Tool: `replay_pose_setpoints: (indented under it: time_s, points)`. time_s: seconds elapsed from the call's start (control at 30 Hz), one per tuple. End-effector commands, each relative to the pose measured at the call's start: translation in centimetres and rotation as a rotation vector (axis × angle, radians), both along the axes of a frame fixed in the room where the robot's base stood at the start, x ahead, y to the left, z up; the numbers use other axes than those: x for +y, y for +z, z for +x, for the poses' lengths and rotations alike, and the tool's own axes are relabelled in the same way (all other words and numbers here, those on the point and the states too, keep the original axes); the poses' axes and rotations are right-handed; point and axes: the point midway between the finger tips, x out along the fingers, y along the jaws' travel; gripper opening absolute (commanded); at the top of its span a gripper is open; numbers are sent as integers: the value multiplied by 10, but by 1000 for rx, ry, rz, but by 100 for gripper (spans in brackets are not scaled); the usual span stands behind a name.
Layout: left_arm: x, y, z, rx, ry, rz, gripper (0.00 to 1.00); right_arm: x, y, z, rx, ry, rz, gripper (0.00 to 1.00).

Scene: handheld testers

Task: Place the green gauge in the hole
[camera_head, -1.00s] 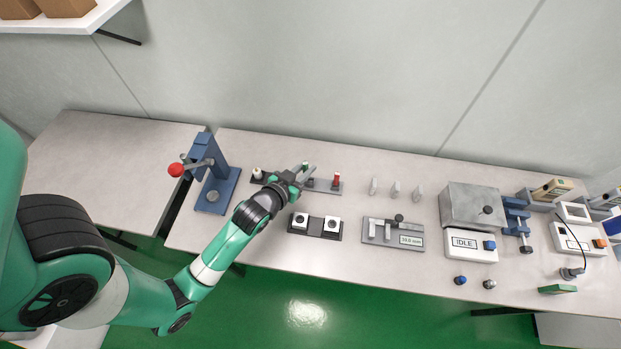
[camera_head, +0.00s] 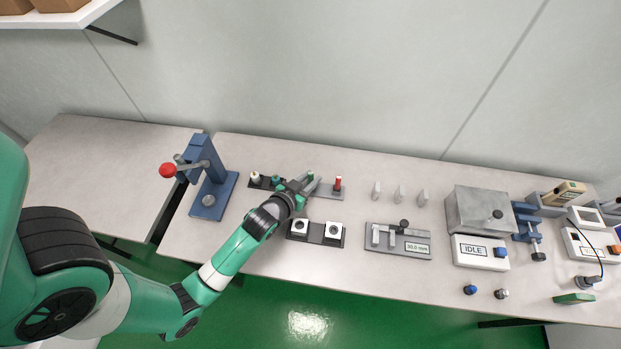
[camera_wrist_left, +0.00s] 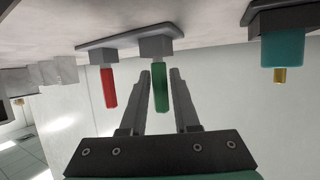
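The green gauge (camera_head: 310,176) stands in the grey rack (camera_head: 326,192) beside the red gauge (camera_head: 338,183). In the left wrist view, which looks upside down, the green gauge (camera_wrist_left: 161,88) shows between the two fingers of my left gripper (camera_wrist_left: 161,73). The fingers are apart, with a gap visible on both sides of the gauge. In the head view my left gripper (camera_head: 306,186) is at the rack and partly hides the gauge's base. A black block with two white holed squares (camera_head: 318,241) lies in front of the rack. My right gripper is not in view.
The red gauge (camera_wrist_left: 109,88) is close beside the fingers. A dark base with small parts (camera_head: 255,178) and a blue press (camera_head: 212,185) stand to the left. A measuring fixture (camera_head: 380,248) and an IDLE box (camera_head: 478,262) stand to the right.

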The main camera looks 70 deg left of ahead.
Motion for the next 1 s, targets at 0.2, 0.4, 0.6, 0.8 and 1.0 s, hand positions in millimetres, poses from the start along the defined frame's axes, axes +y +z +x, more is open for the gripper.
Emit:
replay_pose_setpoints:
  time_s: [0.2, 0.4, 0.6, 0.8, 1.0]
  points:
    - [0, 0, 0, 0, 0, 0, 51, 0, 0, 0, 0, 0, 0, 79]
    - [0, 3, 0, 0, 0, 0, 51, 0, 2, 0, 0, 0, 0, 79]
    - [-15, 16, -20, 3, -1, -1, 51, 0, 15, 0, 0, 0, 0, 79]
    - [-42, 34, -58, 4, -3, -1, 51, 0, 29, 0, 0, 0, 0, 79]
    - [-61, 46, -85, 2, -3, 0, 51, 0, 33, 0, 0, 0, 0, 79]
